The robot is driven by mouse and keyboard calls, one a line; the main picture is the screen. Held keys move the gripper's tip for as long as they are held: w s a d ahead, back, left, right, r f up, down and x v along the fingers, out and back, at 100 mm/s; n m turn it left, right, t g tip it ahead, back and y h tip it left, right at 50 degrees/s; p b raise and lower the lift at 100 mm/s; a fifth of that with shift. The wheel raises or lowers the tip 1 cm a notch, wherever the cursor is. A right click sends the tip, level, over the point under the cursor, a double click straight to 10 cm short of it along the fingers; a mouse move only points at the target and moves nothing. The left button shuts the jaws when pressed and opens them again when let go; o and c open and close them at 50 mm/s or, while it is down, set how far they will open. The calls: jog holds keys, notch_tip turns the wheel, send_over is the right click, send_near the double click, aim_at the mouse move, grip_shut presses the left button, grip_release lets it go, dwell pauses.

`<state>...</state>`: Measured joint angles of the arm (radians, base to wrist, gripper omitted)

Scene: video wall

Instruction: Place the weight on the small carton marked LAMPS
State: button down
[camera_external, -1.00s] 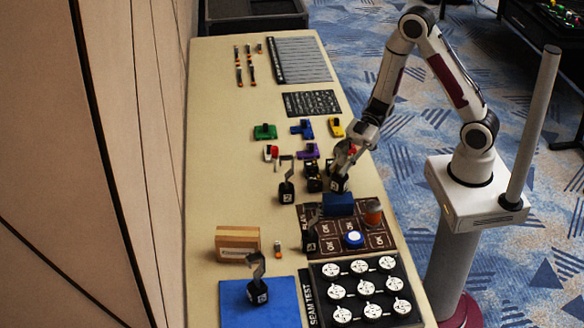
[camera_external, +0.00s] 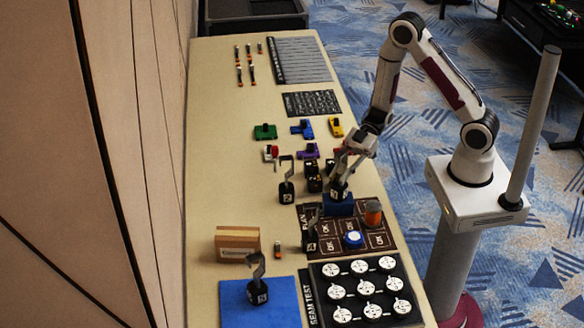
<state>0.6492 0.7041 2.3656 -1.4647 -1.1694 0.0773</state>
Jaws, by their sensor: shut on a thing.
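My gripper (camera_external: 343,172) is shut on a black hooked weight (camera_external: 339,192), holding it upright by its upper part. The weight hangs over or just behind a small blue block (camera_external: 338,208) on the brown board; I cannot tell whether they touch. Other black hooked weights stand at left of it (camera_external: 286,192), at the board's left edge (camera_external: 309,238) and on the blue mat (camera_external: 257,291). A small brown carton (camera_external: 238,240) with a pale label stands at the lower left, apart from my gripper; its lettering is too small to read.
The brown board (camera_external: 382,241) bears an orange-topped jar (camera_external: 373,213) and a blue round piece (camera_external: 353,239). A black tray of white discs (camera_external: 366,290) lies in front. Coloured clamps (camera_external: 302,129) lie behind. The table's left strip is clear.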

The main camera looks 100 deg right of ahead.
jog(key=c, duration=1.9)
grip_release()
jog(key=shift+f, duration=0.1)
jog(key=shift+s+d+r, duration=0.1)
jog(key=shift+s+r, duration=0.05)
jog(key=shift+r, duration=0.1)
jog(key=v, duration=1.1)
jog(key=shift+s+d, duration=0.2)
jog(key=shift+r, duration=0.15)
jog(key=shift+w, duration=0.1)
